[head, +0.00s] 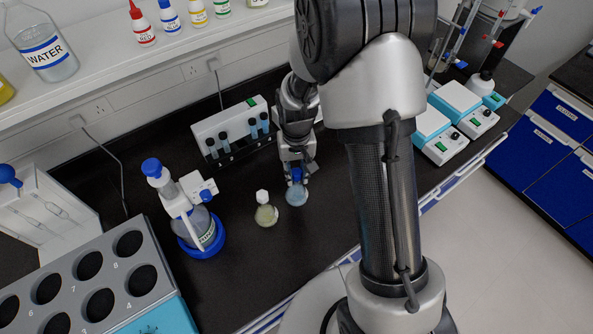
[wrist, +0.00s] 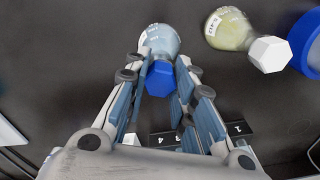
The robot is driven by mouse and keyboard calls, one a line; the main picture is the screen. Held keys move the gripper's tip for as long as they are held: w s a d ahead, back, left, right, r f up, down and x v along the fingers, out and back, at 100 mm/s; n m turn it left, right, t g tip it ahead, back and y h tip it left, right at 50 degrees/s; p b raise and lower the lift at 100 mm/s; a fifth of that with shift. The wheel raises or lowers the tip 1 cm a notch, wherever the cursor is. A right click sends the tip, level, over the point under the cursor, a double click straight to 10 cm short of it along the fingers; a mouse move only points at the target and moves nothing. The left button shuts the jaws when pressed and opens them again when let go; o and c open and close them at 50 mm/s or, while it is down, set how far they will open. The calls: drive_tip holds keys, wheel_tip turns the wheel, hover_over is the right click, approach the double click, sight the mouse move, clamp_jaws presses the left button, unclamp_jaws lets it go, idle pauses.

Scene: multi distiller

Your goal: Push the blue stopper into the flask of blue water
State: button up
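The flask of blue water (head: 297,196) stands on the black bench, a small round flask with pale blue liquid; it also shows at the top of the wrist view (wrist: 161,39). The blue stopper (wrist: 159,79) is a hexagonal cap in line with the flask's mouth; it also shows in the head view (head: 296,175). It hides the neck, so I cannot tell how deep it sits. My gripper (wrist: 162,66) has its fingertips closed in on both sides of the stopper, seemingly touching it. In the head view my gripper (head: 297,170) is right above the flask.
A yellowish flask (head: 266,214) with a white stopper (head: 262,197) stands close to the left. Beyond it is a bottle-top dispenser (head: 185,205) on a blue ring. A rack of blue vials (head: 238,137) stands behind. Hotplates (head: 435,140) are at the right.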

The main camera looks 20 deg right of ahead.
drive_tip(key=o, duration=0.5)
drive_tip(key=shift+r, duration=0.1)
drive_tip(key=shift+r, duration=5.95)
